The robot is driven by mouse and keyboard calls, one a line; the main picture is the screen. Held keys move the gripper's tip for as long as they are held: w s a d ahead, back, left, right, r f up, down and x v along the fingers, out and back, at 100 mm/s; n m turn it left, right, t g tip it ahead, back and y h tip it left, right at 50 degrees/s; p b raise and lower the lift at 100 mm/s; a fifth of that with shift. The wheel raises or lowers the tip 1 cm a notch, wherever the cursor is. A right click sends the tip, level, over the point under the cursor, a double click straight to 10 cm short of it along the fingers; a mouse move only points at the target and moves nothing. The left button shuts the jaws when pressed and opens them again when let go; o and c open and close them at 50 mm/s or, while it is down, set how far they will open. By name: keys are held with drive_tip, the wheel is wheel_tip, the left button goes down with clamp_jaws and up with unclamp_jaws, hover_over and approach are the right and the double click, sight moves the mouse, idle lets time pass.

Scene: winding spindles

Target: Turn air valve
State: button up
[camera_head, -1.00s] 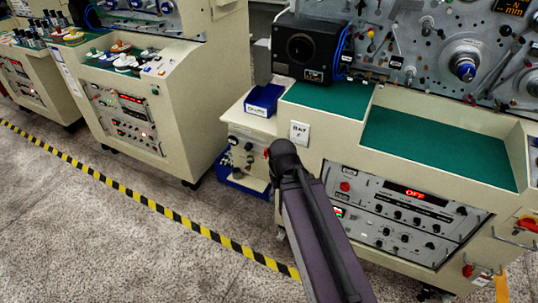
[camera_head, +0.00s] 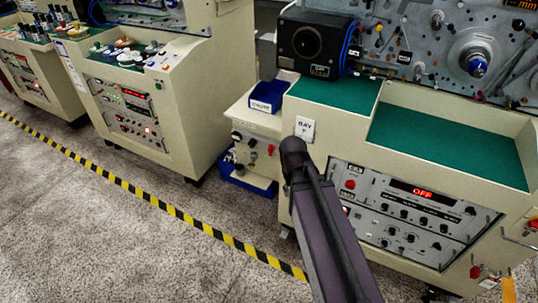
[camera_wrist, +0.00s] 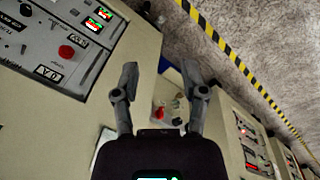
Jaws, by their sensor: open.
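A small red knob (camera_head: 271,150) sits on the cream side cabinet between two machines. It also shows in the wrist view (camera_wrist: 159,113), between my fingers and beyond them. Another red fitting (camera_head: 475,272) is low at the right front of the near machine, by hooks and an orange tag. I cannot tell for sure which one is the air valve. My gripper (camera_wrist: 160,75) is open and empty in the wrist view, its two grey fingers spread apart. In the head view my dark arm reaches up toward the cabinet, and its fingers are hidden.
The near machine's control panel (camera_head: 405,215) with an OFF display is right of my arm. A blue bin (camera_head: 268,96) stands on the side cabinet, with a blue tray (camera_head: 246,178) below. A yellow-black floor stripe (camera_head: 180,213) borders open floor at left.

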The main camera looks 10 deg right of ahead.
drive_tip(key=w+d+f+n+t+h+b, duration=0.2)
drive_tip(key=w+f+n+h+b, duration=0.25)
drive_tip(key=w+f+b, duration=0.5)
drive_tip(key=n+t+h+b, duration=0.5)
drive_tip(key=n+t+b, duration=0.7)
drive_tip(key=n+b, duration=1.45)
approach(269, 151)
drive_tip(key=s+a+m+b, duration=0.2)
drive_tip(key=s+m+b, duration=0.1)
drive_tip(key=shift+w, duration=0.1)
drive_tip(key=shift+w, duration=0.1)
drive_tip(key=x, duration=1.3)
drive_tip(key=shift+w+d, duration=0.2)
drive_tip(key=shift+w, duration=0.05)
